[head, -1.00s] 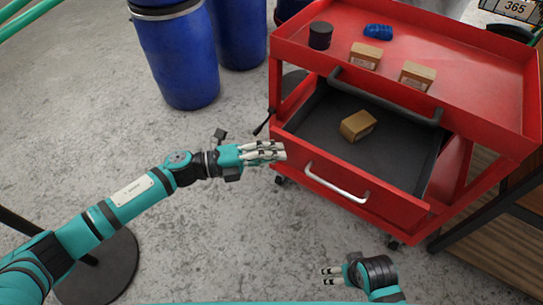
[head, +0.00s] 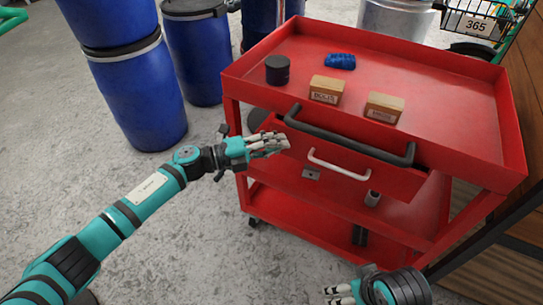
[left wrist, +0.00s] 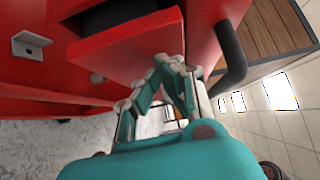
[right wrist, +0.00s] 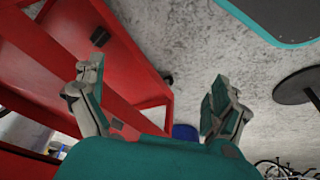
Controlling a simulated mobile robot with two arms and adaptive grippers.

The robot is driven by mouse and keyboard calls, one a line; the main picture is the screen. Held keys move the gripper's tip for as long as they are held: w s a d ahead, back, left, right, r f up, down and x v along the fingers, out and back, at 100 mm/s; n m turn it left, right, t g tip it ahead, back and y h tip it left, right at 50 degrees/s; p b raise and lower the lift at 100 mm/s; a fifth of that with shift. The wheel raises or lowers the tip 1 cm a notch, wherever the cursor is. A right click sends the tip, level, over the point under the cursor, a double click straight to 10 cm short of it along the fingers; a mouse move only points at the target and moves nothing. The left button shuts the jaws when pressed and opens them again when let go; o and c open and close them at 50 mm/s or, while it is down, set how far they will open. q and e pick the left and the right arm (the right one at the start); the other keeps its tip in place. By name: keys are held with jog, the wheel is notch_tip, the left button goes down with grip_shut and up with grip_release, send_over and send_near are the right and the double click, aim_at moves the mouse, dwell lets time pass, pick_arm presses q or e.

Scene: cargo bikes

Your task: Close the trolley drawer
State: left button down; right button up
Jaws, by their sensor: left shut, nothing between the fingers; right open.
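The red trolley (head: 460,120) stands at the right of the head view, its drawer front (head: 385,175) with a pale handle (head: 338,165) close under the top tray. In the left wrist view the drawer front (left wrist: 125,48) still stands out a little, with a dark gap behind its edge. The box inside the drawer is hidden. My left gripper (head: 278,143) is shut and empty, its fingertips at the left end of the drawer front; contact is hard to tell. My right gripper (head: 330,295) is open and empty, low in front of the trolley; it shows in the right wrist view (right wrist: 155,90).
On the top tray are a black cylinder (head: 277,69), a blue item (head: 341,61) and two cardboard boxes (head: 326,90) (head: 384,108). A dark push bar (head: 345,140) juts out above the drawer. Blue barrels (head: 140,95) stand at the left. Floor before the trolley is clear.

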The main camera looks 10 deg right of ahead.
pick_arm(q)
jog(key=shift+w+d+b, duration=0.3)
jog(key=shift+w+d, duration=0.05)
jog(key=shift+w, duration=0.25)
jog(key=shift+w+d+b, duration=0.25)
jog(key=shift+w+d, duration=0.1)
jog(key=shift+w, duration=0.2)
pick_arm(e)
jog(key=shift+w+a+f+t, duration=0.25)
jog(key=shift+w+f+t, duration=0.2)
jog(key=shift+w, duration=0.3)
pick_arm(q)
jog(key=shift+a, duration=0.1)
pick_arm(e)
jog(key=shift+s, duration=0.15)
